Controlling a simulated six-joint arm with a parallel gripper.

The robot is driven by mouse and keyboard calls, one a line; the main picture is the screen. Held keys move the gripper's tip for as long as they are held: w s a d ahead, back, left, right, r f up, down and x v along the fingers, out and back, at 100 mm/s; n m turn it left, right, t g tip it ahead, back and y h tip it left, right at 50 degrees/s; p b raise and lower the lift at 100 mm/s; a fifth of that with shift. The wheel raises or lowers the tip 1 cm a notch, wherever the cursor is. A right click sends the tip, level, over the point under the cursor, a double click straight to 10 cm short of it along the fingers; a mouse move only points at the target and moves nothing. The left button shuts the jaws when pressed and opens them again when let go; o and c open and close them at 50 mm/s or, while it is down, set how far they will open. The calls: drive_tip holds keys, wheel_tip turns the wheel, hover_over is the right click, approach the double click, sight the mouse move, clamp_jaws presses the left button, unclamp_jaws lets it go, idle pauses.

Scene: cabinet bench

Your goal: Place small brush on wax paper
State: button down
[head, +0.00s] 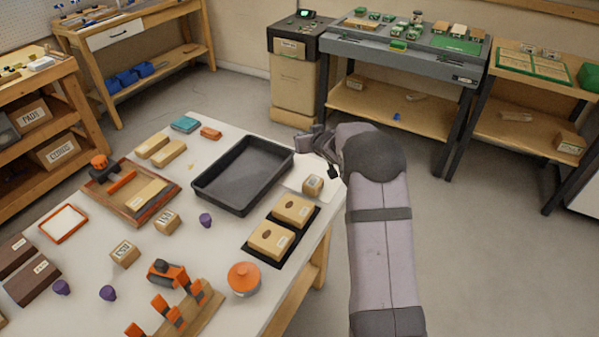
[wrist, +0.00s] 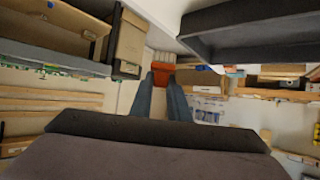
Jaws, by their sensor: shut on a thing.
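My gripper (head: 322,142) is above the back right corner of the white table. In the wrist view my gripper (wrist: 160,88) is shut on a small brush (wrist: 161,71), which shows an orange part with pale bristles beyond the fingertips. The brush cannot be made out in the head view. A pale sheet (head: 294,183), which may be the wax paper, lies right of the black tray near my gripper. I cannot tell it clearly from the table top. A small labelled block (head: 312,186) stands beside or on it.
The black tray (head: 211,188) is left of my gripper. Two tan blocks on a dark mat (head: 250,252) lie in front. An orange-lidded jar (head: 243,279) and a wooden rack (head: 205,310) stand nearer. An orange-framed white panel (head: 64,224) lies far left.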

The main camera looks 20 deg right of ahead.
drive_tip(key=shift+f, duration=5)
drive_tip(key=shift+f, duration=0.15)
drive_tip(key=shift+f+b, duration=0.15)
drive_tip(key=shift+b, duration=0.2)
drive_tip(key=c, duration=1.7)
unclamp_jaws()
drive_tip(key=shift+r+p, duration=0.3)
drive_tip(key=shift+b+v, duration=0.85)
drive_tip(key=shift+v, duration=5.15)
